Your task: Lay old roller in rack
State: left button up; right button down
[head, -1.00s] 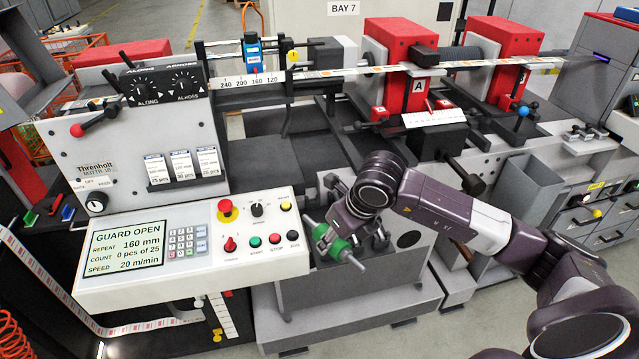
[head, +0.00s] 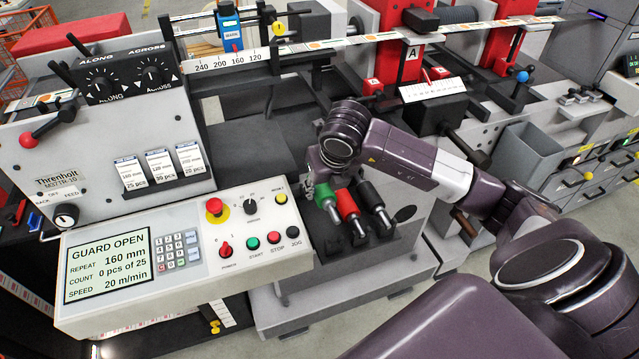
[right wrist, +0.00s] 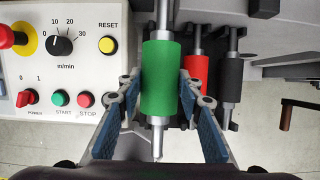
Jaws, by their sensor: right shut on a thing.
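The green roller (head: 325,196) with steel shaft ends is in my right gripper (head: 316,182). In the right wrist view the green roller (right wrist: 161,80) lies between the two blue-padded fingers (right wrist: 159,92), which are shut on it. In the head view it is at the left of the rack (head: 388,248), roughly parallel to a red roller (head: 346,203) and a black roller (head: 370,195) there. In the right wrist view it looks larger than those two, so nearer the camera. Whether it touches the rack cannot be told. My left gripper is not in view.
The control panel (head: 180,250) with its screen and buttons stands close to the left of my right gripper. Red blocks (head: 380,70) and a long printed strip lie behind. A grey open bin (head: 528,150) is at the right.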

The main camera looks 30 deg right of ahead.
jog(key=shift+f, duration=0.4)
jog(key=shift+b+x, duration=0.7)
jog(key=shift+x, duration=0.45)
jog(key=shift+s+a+f+b, duration=0.15)
jog(key=shift+f+b, duration=0.15)
jog(key=shift+f, duration=0.15)
jog(key=shift+s+f+b, duration=0.15)
jog(key=shift+f+b, duration=0.1)
jog(key=shift+f, duration=0.25)
notch_tip(320, 180, down, 3)
jog(key=b, duration=0.2)
jog(key=shift+w+r+b, duration=0.1)
jog(key=shift+b, duration=0.3)
jog(key=shift+f+b, duration=0.55)
jog(key=shift+b, duration=0.05)
jog(key=shift+f+b, duration=0.3)
jog(key=shift+b, duration=0.15)
jog(key=c, duration=1.3)
grip_release()
jog(key=shift+o, duration=0.2)
